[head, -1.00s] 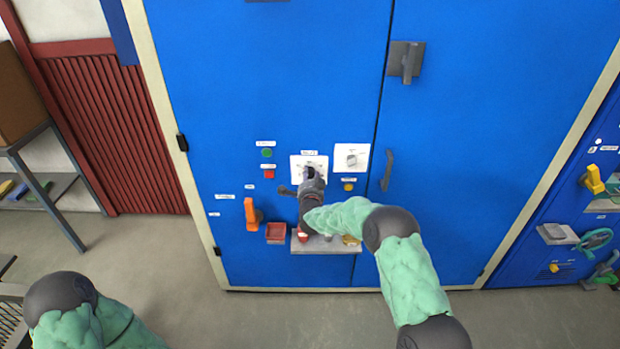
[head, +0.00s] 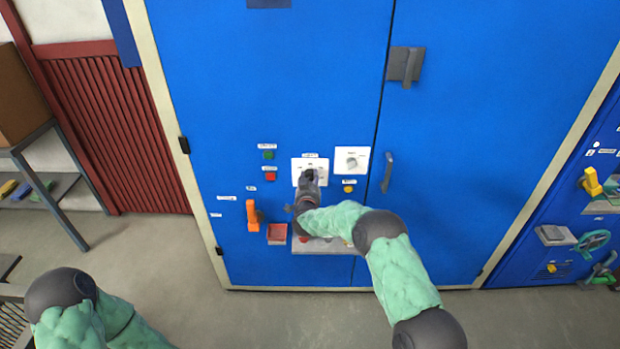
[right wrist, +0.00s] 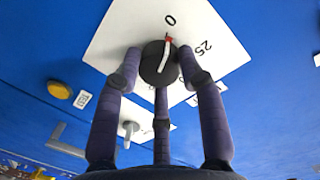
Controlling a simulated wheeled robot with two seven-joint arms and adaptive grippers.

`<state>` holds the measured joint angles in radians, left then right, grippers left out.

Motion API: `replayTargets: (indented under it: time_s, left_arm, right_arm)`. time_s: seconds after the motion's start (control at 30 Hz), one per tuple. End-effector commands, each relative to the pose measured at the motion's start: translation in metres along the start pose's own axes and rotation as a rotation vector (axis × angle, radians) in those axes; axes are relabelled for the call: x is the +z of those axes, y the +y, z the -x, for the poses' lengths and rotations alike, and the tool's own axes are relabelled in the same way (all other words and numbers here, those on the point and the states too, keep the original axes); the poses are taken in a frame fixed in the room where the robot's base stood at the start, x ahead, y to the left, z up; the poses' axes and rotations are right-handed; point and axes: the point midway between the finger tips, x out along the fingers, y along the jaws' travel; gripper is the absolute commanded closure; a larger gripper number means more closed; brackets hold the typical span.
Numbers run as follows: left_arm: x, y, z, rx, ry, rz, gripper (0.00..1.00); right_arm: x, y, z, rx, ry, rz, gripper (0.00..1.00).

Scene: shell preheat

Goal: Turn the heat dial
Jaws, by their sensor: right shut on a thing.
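The heat dial (right wrist: 156,64) is a round black knob on a white plate marked 0 and 25. Its pale pointer has a red tip, which lies close to the 0 mark. The fingers of my right gripper (right wrist: 158,80) are shut around the knob from the front. In the head view my right gripper (head: 309,176) covers most of the knob, and the white plate (head: 321,163) shows around it. My left arm is at the lower left, with its gripper out of view.
A second white plate with a grey knob (head: 352,161) is beside it on the right. A yellow button (head: 348,188), green button (head: 268,155), red button (head: 271,176) and orange handle (head: 252,215) are close by. A small ledge (head: 335,246) juts out below.

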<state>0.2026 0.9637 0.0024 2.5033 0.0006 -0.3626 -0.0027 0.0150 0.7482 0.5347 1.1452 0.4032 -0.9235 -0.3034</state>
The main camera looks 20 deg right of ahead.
Motion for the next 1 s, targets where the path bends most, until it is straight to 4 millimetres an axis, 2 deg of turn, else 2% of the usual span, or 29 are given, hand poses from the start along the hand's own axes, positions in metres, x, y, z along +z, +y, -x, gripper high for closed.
replayTargets:
  time_s: [0.3,0.77,0.8,0.87,0.9,1.0]
  left_arm:
    - [0.0002,0.0011,0.0031,0.000,0.000,0.000,0.60]
    - [0.0002,0.0011,0.0032,0.000,0.000,0.000,0.60]
    - [0.0002,0.0011,0.0032,0.000,0.000,0.000,0.60]
    - [0.0002,0.0011,0.0032,0.000,0.000,0.000,0.60]
    - [0.0002,0.0011,0.0032,0.000,0.000,0.000,0.60]
    - [0.0002,0.0011,0.0032,0.000,0.000,0.000,0.60]
  right_arm:
    - [0.0022,-0.0024,0.0006,0.002,0.002,0.096,0.93]
    - [0.0035,-0.0016,0.0008,0.004,0.001,0.108,0.93]
    - [0.0036,-0.0015,0.0008,0.004,0.001,0.108,0.58]
    - [0.0036,-0.0014,0.0008,0.004,0.001,0.107,0.41]
    - [0.0034,-0.0012,0.0008,0.005,0.001,0.107,0.37]
    - [0.0026,-0.0007,0.0005,0.006,0.003,0.106,0.37]
